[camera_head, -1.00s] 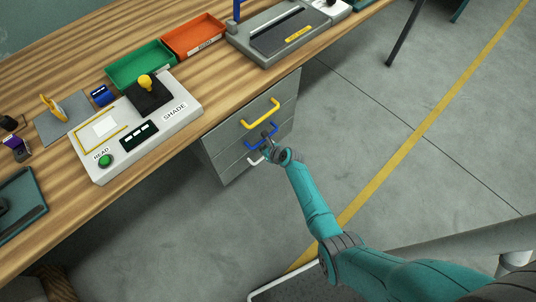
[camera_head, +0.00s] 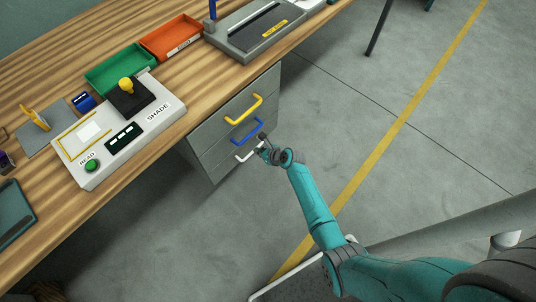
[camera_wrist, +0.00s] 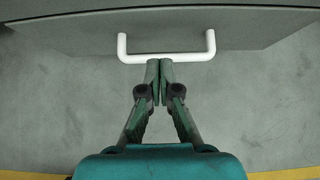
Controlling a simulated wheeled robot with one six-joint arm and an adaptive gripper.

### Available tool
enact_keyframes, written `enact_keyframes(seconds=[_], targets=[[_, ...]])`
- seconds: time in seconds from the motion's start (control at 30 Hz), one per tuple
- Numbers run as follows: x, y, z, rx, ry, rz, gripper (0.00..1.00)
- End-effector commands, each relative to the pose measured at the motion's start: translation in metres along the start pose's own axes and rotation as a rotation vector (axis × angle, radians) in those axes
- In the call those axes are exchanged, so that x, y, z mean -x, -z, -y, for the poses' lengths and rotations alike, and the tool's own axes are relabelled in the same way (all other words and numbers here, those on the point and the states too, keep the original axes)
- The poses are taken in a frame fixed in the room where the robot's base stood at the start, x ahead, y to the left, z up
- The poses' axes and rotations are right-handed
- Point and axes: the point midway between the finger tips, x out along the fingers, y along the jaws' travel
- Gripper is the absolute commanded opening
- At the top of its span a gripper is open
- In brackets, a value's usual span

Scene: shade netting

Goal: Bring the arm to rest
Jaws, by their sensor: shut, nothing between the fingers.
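My gripper (camera_head: 263,145) is in front of the grey drawer unit under the bench, near its lowest handle. In the wrist view my gripper (camera_wrist: 160,66) has its fingertips together with nothing between them. They overlap the lower edge of the white handle (camera_wrist: 138,59) in the picture; I cannot tell whether they touch it. In the head view the white handle (camera_head: 243,156) is partly hidden by the gripper. My teal arm reaches up from the lower right.
The drawer unit (camera_head: 207,152) also has a yellow handle (camera_head: 244,110) and a blue handle (camera_head: 246,133); all drawers look closed. The wooden bench (camera_head: 60,222) carries a shade reader (camera_head: 105,150), a green tray (camera_head: 120,70) and an orange tray (camera_head: 172,38). Open floor (camera_head: 340,120) lies to the right.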

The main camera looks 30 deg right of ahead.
Motion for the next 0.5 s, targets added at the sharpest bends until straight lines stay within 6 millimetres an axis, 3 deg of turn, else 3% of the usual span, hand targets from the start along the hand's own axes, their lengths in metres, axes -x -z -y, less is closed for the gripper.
enact_keyframes(seconds=[0.3,0.5], targets=[[0.048,0.001,0.0,-0.001,0.001,0.0,0.0],[0.063,0.001,0.0,-0.001,0.0,-0.001,0.0]])
